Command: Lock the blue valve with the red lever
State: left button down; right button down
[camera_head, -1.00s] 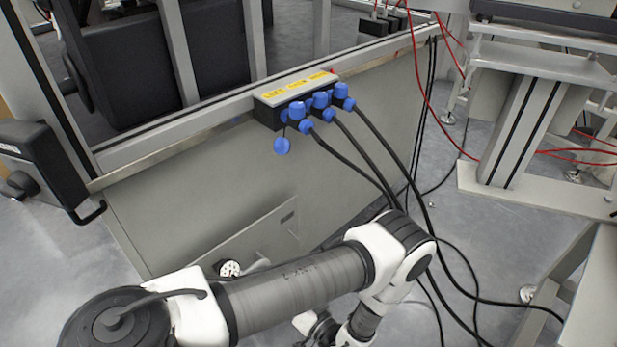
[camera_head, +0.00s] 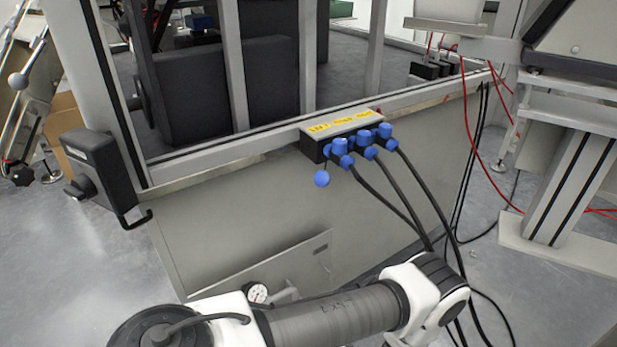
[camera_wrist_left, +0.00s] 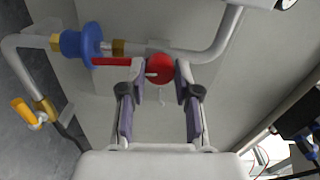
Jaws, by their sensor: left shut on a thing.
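In the left wrist view, the blue valve (camera_wrist_left: 80,43) sits on a grey pipe at the upper left, with brass fittings beside it. The red lever (camera_wrist_left: 112,61) extends right from the valve to a round red end between my fingertips. My left gripper (camera_wrist_left: 160,68) is shut on this red end, with one finger on each side. The left finger partly hides the lever. In the head view, my left arm crosses the bottom, but its gripper is out of frame, as are the valve and lever. My right gripper is in neither view.
A box with blue connectors (camera_head: 340,147) and black cables is on the cell frame. A gauge (camera_head: 257,293) shows just behind my arm. In the wrist view, a yellow-handled valve (camera_wrist_left: 27,112) is at the left and a grey panel lies behind the gripper.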

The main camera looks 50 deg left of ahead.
pick_arm(q)
jog(key=shift+m, duration=0.6)
jog(key=c, duration=0.8)
grip_release()
jog(key=d, duration=0.7)
jog(key=shift+s+d, duration=0.2)
jog(key=shift+s, duration=0.1)
